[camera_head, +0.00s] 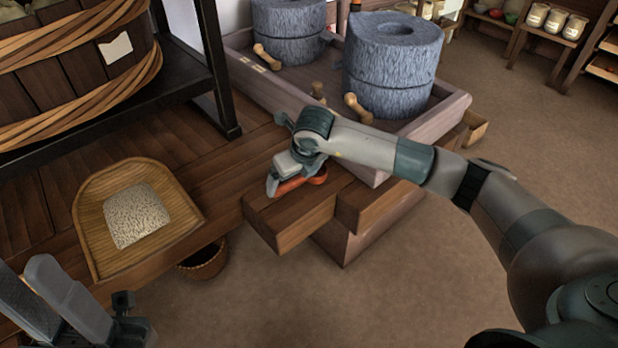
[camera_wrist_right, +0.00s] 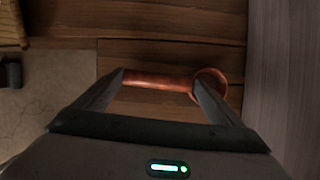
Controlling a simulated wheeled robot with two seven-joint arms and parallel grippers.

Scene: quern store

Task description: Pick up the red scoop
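The red scoop (camera_head: 298,184) lies on a wooden ledge in the head view, partly hidden by my right gripper (camera_head: 287,186). In the right wrist view the scoop (camera_wrist_right: 158,80) lies crosswise, with its round end (camera_wrist_right: 211,82) at the right. My right gripper (camera_wrist_right: 160,78) is open, with its fingers apart over the scoop. The right finger covers part of the scoop near its round end. I cannot tell whether the fingers touch it. My left gripper (camera_head: 32,275) is at the lower left, apart from the scoop; its two fingers look apart and empty.
A wicker tray (camera_head: 178,192) with pale grain (camera_head: 136,215) sits on the wooden bench at left. A small basket (camera_head: 205,262) is below it. Two stone querns (camera_head: 393,60) (camera_head: 288,30) stand in a wooden trough (camera_head: 245,78) behind the gripper. The floor at front centre is clear.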

